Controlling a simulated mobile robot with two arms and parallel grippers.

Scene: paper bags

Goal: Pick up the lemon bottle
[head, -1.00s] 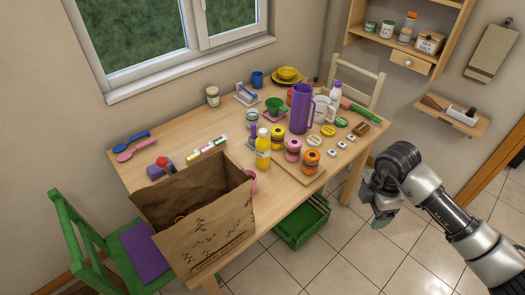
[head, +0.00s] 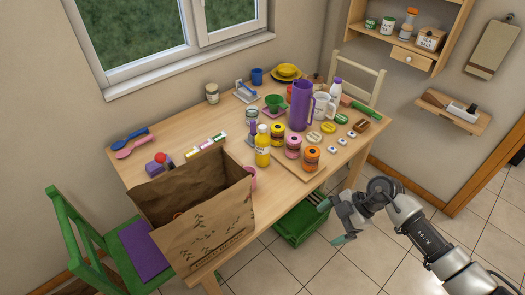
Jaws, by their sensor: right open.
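The lemon bottle (head: 262,147), yellow with a pale cap, stands upright on the wooden table, behind the right side of the paper bag. My right gripper (head: 334,222) is in the air beyond the table's right front edge, to the right of and lower in the picture than the bottle. It is open and empty, with its fingers pointing left. It is apart from the bottle. My left gripper is out of the picture.
An open brown paper bag (head: 222,236) stands at the table's front. Jars such as the orange-lidded one (head: 311,158), a pink cup (head: 250,177) and a tall purple pitcher (head: 301,106) crowd the bottle. A green crate (head: 298,228) sits on the floor below.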

